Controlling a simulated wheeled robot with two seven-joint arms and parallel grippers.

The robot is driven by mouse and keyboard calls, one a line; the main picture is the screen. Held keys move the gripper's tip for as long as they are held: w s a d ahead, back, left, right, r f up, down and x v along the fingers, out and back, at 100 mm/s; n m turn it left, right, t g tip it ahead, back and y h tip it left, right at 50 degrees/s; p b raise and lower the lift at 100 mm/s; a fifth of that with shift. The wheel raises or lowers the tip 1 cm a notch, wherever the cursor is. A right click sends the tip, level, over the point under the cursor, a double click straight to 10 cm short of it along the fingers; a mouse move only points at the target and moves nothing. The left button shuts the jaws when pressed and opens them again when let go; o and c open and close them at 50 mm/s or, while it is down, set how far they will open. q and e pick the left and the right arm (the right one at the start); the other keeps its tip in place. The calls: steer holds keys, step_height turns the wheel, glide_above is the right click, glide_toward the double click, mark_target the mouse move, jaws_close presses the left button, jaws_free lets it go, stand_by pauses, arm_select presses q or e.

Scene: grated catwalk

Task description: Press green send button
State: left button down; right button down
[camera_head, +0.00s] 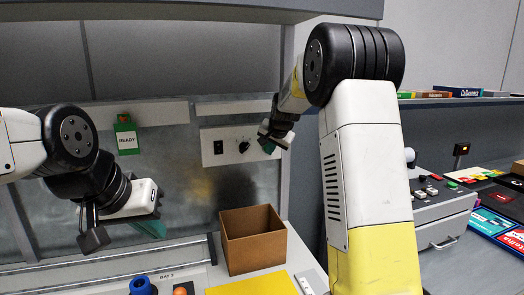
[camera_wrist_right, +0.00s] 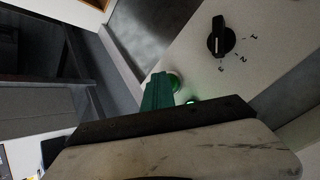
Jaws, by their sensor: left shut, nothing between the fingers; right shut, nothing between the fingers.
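A pale control panel (camera_head: 225,133) on the back wall carries a black switch (camera_head: 218,147) and a black knob (camera_head: 244,147). My right gripper (camera_head: 267,146) is at the panel's right part, its green fingertips shut and empty. In the right wrist view the fingertips (camera_wrist_right: 158,92) lie beside a round green button (camera_wrist_right: 175,81), overlapping its edge; I cannot tell whether they touch it. The knob (camera_wrist_right: 220,38) with numbers 1 to 3 is to the right there. In the head view the button is hidden by my right gripper. My left gripper (camera_head: 149,229) is shut and empty at the left, away from the panel.
A green READY tag (camera_head: 127,138) hangs on the wall left of the panel. An open brown box (camera_head: 253,252) stands on the counter below. A blue object (camera_head: 141,285) and an orange one (camera_head: 180,291) are at the front. A grey console (camera_head: 440,205) stands at the right.

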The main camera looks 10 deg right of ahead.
steer(key=shift+s, duration=0.3)
steer(key=shift+s+d, duration=0.2)
steer(key=shift+s, duration=0.75)
steer(key=shift+s+d, duration=0.25)
steer(key=shift+s, duration=0.75)
steer(key=shift+s+d, duration=0.2)
steer(key=shift+s, duration=0.75)
steer(key=s+a+n+g+y, duration=0.1)
steer(key=s+n, duration=0.5)
steer(key=s, duration=2.9)
steer(key=shift+s+r+n+g+y, duration=0.3)
steer(key=shift+r+n+g, duration=0.1)
steer(key=shift+g, duration=0.3)
